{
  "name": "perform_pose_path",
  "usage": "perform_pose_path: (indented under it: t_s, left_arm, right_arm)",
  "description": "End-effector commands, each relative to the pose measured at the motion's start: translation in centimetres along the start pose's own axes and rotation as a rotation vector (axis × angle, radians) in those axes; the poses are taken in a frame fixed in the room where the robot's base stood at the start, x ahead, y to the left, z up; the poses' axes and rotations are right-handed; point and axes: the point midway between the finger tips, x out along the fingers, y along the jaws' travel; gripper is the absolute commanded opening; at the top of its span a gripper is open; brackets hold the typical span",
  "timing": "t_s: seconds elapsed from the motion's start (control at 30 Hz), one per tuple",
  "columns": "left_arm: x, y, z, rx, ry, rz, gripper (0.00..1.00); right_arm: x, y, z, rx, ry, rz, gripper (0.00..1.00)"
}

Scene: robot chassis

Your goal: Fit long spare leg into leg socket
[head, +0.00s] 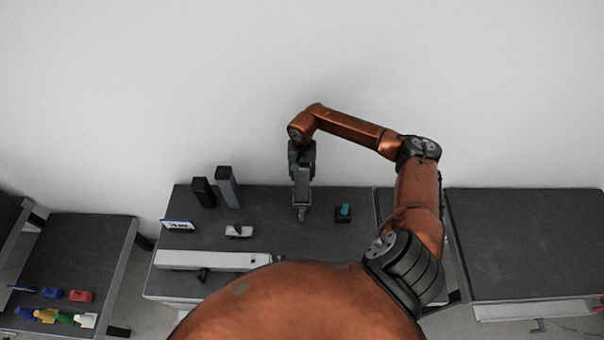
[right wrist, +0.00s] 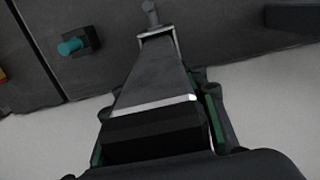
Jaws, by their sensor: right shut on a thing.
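My right gripper (head: 302,160) is above the middle of the dark table, pointing down. It is shut on a long grey leg (head: 302,186), which hangs upright with its lower end near the table top. In the right wrist view the leg (right wrist: 155,80) runs away from the gripper (right wrist: 157,135) to a pale-rimmed end, with a small grey knob (right wrist: 150,14) at its tip. I cannot tell whether the tip touches the table. I cannot clearly make out the leg socket. My left gripper is not in view.
Two dark upright blocks (head: 228,187) stand at the back left beside a small sign (head: 178,225). A small white part (head: 239,231) and a long white beam (head: 205,260) lie nearer. A black block with a teal peg (head: 344,211) stands right of the leg. Side tables flank this one.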

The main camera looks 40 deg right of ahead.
Motion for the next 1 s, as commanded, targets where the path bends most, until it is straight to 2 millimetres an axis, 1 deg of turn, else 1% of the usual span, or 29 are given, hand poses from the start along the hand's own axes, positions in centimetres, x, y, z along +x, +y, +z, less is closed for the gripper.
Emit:
perform_pose_path:
  t_s: [0.1, 0.27, 0.3, 0.5, 0.53, 0.83, 0.9, 1.0]
  left_arm:
    - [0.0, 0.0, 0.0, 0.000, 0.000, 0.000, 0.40]
    - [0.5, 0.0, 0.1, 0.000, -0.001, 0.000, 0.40]
    - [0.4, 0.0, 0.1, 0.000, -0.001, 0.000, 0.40]
    - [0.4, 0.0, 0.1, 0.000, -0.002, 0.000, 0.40]
    - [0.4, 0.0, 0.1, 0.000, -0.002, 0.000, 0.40]
    - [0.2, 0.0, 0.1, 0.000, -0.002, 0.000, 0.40]
    - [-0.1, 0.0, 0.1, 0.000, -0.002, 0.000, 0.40]
    - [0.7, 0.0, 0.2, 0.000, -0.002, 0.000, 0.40]
  right_arm:
    - [-0.2, -0.1, -0.1, 0.000, 0.002, -0.003, 0.00]
    - [0.1, -0.1, -0.1, 0.000, 0.003, -0.003, 0.00]
    - [0.2, 0.0, 0.0, 0.000, 0.001, 0.000, 0.42]
    - [0.2, 0.0, 0.0, 0.000, 0.000, 0.000, 0.56]
    - [0.2, 0.0, 0.0, 0.000, 0.000, 0.000, 0.57]
    - [0.1, 0.0, 0.0, 0.000, 0.000, 0.000, 0.57]
    - [-0.2, 0.0, 0.0, 0.000, 0.000, 0.000, 0.57]
    - [-1.4, 0.0, -0.2, 0.000, 0.005, -0.001, 0.57]
